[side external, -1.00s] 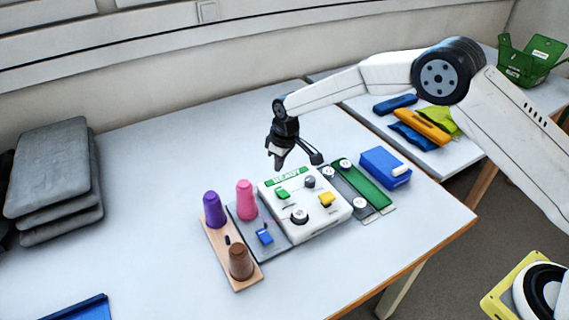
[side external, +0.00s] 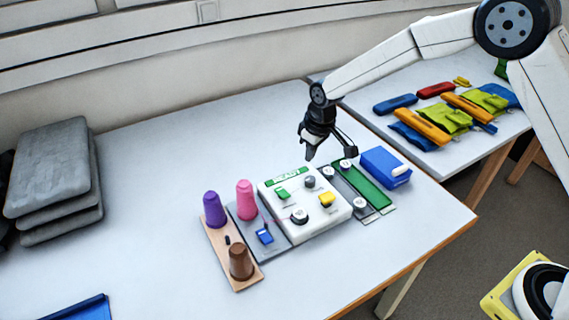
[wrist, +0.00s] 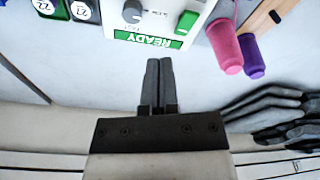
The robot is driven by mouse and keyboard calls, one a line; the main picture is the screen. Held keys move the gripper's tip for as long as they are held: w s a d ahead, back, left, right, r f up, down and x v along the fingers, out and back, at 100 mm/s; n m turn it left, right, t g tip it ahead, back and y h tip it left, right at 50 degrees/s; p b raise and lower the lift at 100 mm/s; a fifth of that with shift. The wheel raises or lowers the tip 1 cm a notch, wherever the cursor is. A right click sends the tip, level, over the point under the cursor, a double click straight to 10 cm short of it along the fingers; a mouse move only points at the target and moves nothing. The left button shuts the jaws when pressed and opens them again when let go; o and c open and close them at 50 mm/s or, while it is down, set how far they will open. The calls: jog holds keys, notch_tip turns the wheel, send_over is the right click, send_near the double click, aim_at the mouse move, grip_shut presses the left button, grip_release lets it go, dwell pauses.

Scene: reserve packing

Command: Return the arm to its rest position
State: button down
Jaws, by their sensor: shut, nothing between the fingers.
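My gripper (side external: 331,155) is above the far edge of the white control box on the table, with nothing held. In the wrist view my gripper (wrist: 158,62) shows its two fingers together, pointing at the READY edge of the box. The white box (side external: 325,222) carries a green READY label (wrist: 148,38), knobs, and green and yellow parts. My arm reaches in from the upper right in the side view. The fingers look clear of the box, though their exact height is hard to tell.
Purple (side external: 214,209), pink (side external: 246,200) and brown (side external: 240,262) pegs stand left of the box. A blue case (side external: 385,168) sits right of it. Grey pads (side external: 52,180) are stacked at left. A second table (side external: 475,150) holds coloured pouches. The table's left middle is clear.

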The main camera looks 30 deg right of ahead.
jog(key=s+d+r+m, duration=0.1)
jog(key=s+d, duration=0.2)
jog(key=s, duration=0.5)
jog(key=s+d+r+m, duration=0.1)
jog(key=s+d, duration=0.3)
jog(key=s, duration=0.4)
jog(key=s+d+r+m, duration=0.2)
jog(key=s+d, duration=0.1)
jog(key=s, duration=0.5)
jog(key=shift+s+d+r+t+h, duration=0.2)
jog(key=shift+s+d+t+h, duration=0.1)
jog(key=shift+s+t, duration=0.1)
